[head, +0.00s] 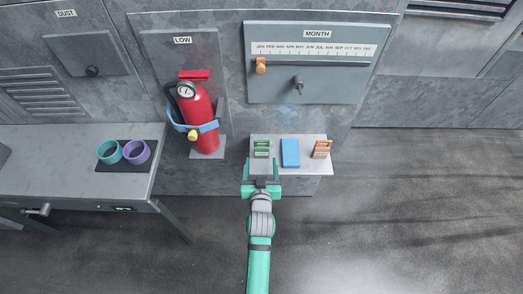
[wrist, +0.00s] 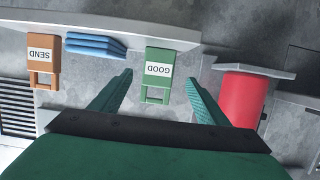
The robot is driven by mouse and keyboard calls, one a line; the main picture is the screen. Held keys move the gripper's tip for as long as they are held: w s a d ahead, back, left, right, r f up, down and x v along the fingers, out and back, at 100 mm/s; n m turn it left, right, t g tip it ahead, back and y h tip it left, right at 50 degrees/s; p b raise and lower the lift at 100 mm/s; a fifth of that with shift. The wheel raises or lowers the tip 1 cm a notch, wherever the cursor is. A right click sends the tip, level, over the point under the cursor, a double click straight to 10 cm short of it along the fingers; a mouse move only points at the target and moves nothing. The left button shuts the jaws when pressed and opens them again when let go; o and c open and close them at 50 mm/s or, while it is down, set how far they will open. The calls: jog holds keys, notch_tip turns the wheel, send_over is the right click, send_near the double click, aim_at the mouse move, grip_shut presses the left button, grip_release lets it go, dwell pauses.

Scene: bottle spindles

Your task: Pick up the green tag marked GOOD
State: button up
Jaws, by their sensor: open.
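The green tag marked GOOD (head: 262,149) stands at the left end of a small white shelf (head: 317,168) in the head view. In the wrist view the green tag (wrist: 157,75) appears upside down, with its white label and a looped end facing my gripper. My gripper (head: 262,170) is just in front of the tag. In the wrist view my gripper (wrist: 158,85) is open, with one finger on each side of the tag's looped end. Gaps show on both sides, and nothing is held.
A red fire extinguisher (head: 200,118) stands to the left. A table (head: 60,185) with two cups is farther left. The floor at right is clear.

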aim_at(262, 145)
jog(key=shift+w+d+r, duration=0.1)
jog(key=shift+w, duration=0.4)
jog(key=shift+x, duration=5.25)
jog(key=c, duration=1)
jog(key=shift+w, duration=0.15)
jog(key=shift+c, duration=0.6)
